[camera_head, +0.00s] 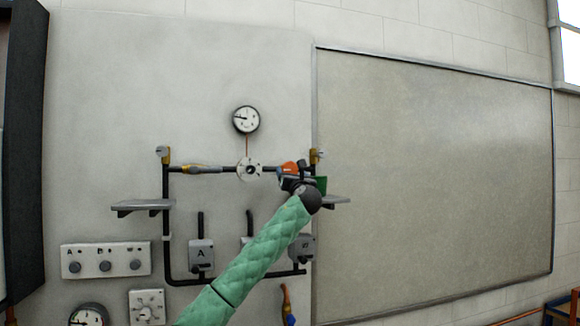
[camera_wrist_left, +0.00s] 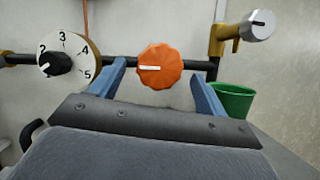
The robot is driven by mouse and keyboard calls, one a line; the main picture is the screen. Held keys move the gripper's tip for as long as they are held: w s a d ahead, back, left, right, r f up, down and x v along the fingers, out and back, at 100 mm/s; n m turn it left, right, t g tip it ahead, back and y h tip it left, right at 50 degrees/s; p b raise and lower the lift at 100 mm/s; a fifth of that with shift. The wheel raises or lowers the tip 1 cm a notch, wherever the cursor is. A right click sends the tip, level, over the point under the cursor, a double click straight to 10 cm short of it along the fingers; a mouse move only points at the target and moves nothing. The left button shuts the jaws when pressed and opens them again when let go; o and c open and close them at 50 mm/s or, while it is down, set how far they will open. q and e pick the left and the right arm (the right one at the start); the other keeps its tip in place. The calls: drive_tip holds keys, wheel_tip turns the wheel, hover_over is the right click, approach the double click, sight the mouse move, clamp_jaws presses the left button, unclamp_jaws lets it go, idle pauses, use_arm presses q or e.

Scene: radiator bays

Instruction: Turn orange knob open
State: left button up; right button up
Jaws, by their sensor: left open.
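The orange knob (camera_wrist_left: 159,67) sits on a dark horizontal pipe in the left wrist view, its white mark pointing left. In the head view the orange knob (camera_head: 288,168) is partly hidden by my left gripper (camera_head: 294,180). In the left wrist view my left gripper (camera_wrist_left: 158,82) is open, with its blue fingers apart on either side of the knob and a little below it. I cannot tell whether they touch it. My right gripper is in neither view.
A white numbered dial (camera_wrist_left: 66,60) is on the pipe left of the knob. A silver-capped brass valve (camera_wrist_left: 257,27) is at the right. A green cup (camera_wrist_left: 232,102) stands on the right shelf (camera_head: 337,201). A gauge (camera_head: 246,120) hangs above.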

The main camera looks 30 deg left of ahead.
sight(291, 169)
use_arm(q)
drive_tip(key=p+x, duration=0.1)
drive_tip(key=x, duration=0.2)
drive_tip(key=shift+r, duration=0.25)
drive_tip(key=shift+w+a+p, duration=0.3)
drive_tip(key=shift+p, duration=0.1)
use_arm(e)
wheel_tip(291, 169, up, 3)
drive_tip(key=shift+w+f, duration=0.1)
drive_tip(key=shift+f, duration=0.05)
use_arm(q)
drive_tip(key=c, duration=1)
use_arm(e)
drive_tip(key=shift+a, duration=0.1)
use_arm(q)
drive_tip(key=shift+f, duration=0.1)
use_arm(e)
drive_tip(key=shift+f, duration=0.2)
